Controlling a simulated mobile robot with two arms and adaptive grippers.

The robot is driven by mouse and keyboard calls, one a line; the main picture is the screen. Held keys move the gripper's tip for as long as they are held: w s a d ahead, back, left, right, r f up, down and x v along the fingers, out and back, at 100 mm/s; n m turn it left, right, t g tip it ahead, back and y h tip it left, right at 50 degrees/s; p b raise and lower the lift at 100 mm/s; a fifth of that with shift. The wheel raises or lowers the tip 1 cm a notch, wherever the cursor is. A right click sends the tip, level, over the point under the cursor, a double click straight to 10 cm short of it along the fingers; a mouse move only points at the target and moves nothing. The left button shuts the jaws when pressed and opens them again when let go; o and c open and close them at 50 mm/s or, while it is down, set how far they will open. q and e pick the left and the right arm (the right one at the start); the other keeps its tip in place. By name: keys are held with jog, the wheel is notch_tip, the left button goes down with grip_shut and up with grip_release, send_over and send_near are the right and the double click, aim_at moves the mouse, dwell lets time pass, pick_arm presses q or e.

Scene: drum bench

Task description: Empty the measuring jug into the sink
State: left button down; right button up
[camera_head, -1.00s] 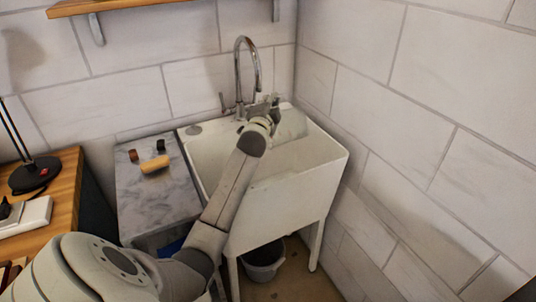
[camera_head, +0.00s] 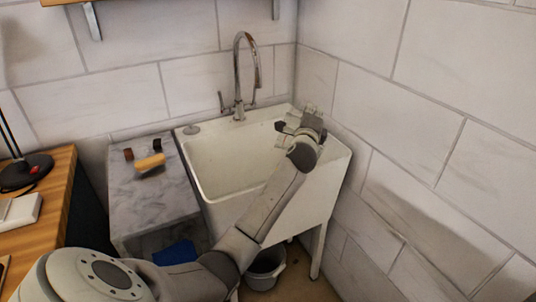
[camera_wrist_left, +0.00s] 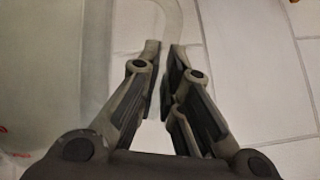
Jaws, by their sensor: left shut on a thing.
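The white sink (camera_head: 313,200) stands in the corner with its basin open at the top. My left gripper (camera_head: 297,128) is over the right side of the sink in the head view, near the right rim. In the left wrist view its fingers (camera_wrist_left: 162,85) are shut on the pale handle (camera_wrist_left: 190,18) of the measuring jug. The clear jug body (camera_wrist_left: 60,60) fills the left of that view, with red marks at its edge. In the head view the jug is mostly hidden or too faint to make out its tilt or contents. My right gripper is not in view.
A chrome tap (camera_head: 238,80) rises at the back of the sink. A grey marble-topped stand (camera_head: 150,200) at its left holds a yellow-tan block (camera_head: 150,162) and two small dark items. A tiled wall (camera_head: 420,150) is close on the right. A bucket (camera_head: 265,270) sits below.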

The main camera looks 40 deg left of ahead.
pick_arm(q)
jog(key=d+m+p, duration=0.1)
jog(key=w+d+m+p, duration=0.1)
jog(key=w+d+r+m+p, duration=0.1)
jog(key=d+m+p, duration=0.1)
jog(key=w+d+f+m+h+p, duration=0.1)
jog(key=w+d+f+m+p, duration=0.2)
jog(key=d+f+m, duration=0.4)
jog(key=shift+w+d+f+m, duration=0.15)
jog(key=shift+w+f+m, duration=0.25)
jog(key=shift+m, duration=1.9)
